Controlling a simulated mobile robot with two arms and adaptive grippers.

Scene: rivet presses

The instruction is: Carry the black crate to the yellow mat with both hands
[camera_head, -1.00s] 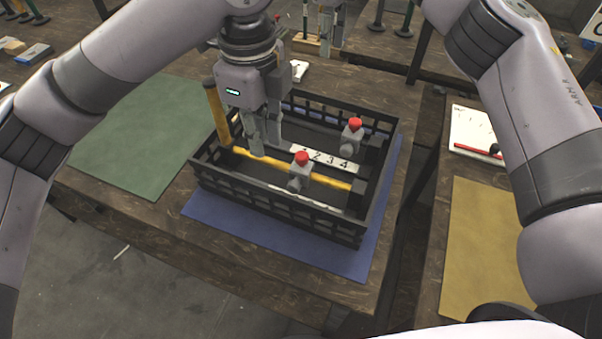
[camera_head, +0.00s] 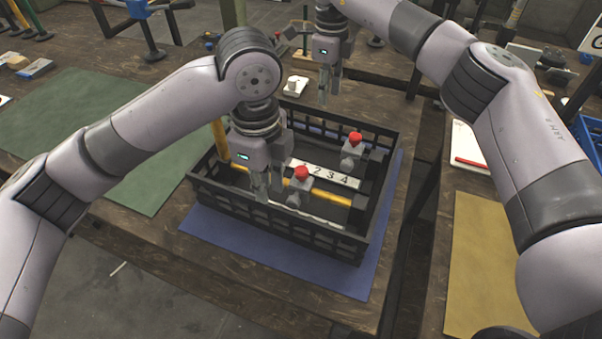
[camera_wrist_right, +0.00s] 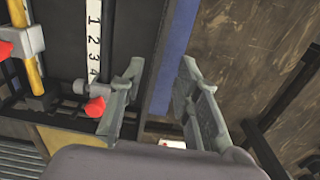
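The black crate (camera_head: 375,207) stands on a blue mat (camera_head: 215,225) on the wooden table. The yellow mat (camera_head: 477,270) lies bare on the table at the right. My left gripper (camera_head: 268,188) is over the crate's near side, fingers slightly apart and pointing down; its exact contact with the wall cannot be told. My right gripper (camera_head: 328,92) is above the crate's far side, pointing down. In the right wrist view, its fingers (camera_wrist_right: 162,100) are wide apart, with the crate's black wall (camera_wrist_right: 150,55) appearing between them. I see no grasp.
Inside the crate are a numbered white strip (camera_head: 330,174), yellow bars and grey clamps with red knobs (camera_head: 355,140). A green mat (camera_head: 130,180) lies left. A gap separates the two tables. A white board with a red pen (camera_head: 470,161) lies behind the yellow mat.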

